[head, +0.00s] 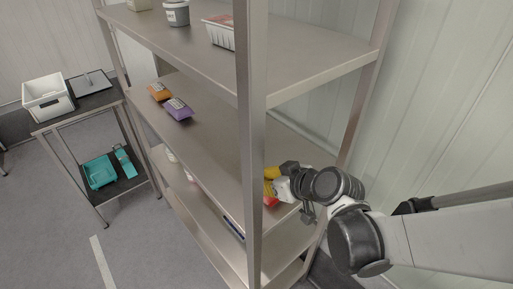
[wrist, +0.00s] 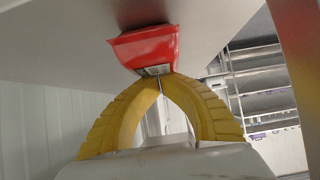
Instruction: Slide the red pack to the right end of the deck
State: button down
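The red pack (wrist: 148,48) lies against the pale deck surface in the wrist view. In the head view a small part of the red pack (head: 269,199) shows beside the shelf's front post, which hides some of it. The deck (head: 215,150) is the middle metal shelf. My gripper (wrist: 160,77) has yellow curved fingers whose tips meet at the near edge of the pack. The fingers look shut with nothing between them, and the tips are at or very near the pack's face; contact is hard to tell. The gripper (head: 270,173) also shows at the deck's right part.
An orange pack (head: 158,91) and a purple pack (head: 178,109) lie at the deck's left part. The metal front post (head: 252,140) stands close to my gripper. The upper shelf (head: 300,50) holds several containers. A side table with a white bin (head: 47,97) stands at left.

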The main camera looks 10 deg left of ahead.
jog(key=shift+s+d+f, duration=0.15)
jog(key=shift+s+f, duration=0.1)
jog(key=shift+f, duration=0.05)
jog(key=shift+w+r+p, duration=0.15)
jog(key=shift+r+p, duration=0.5)
jog(key=shift+r, duration=0.1)
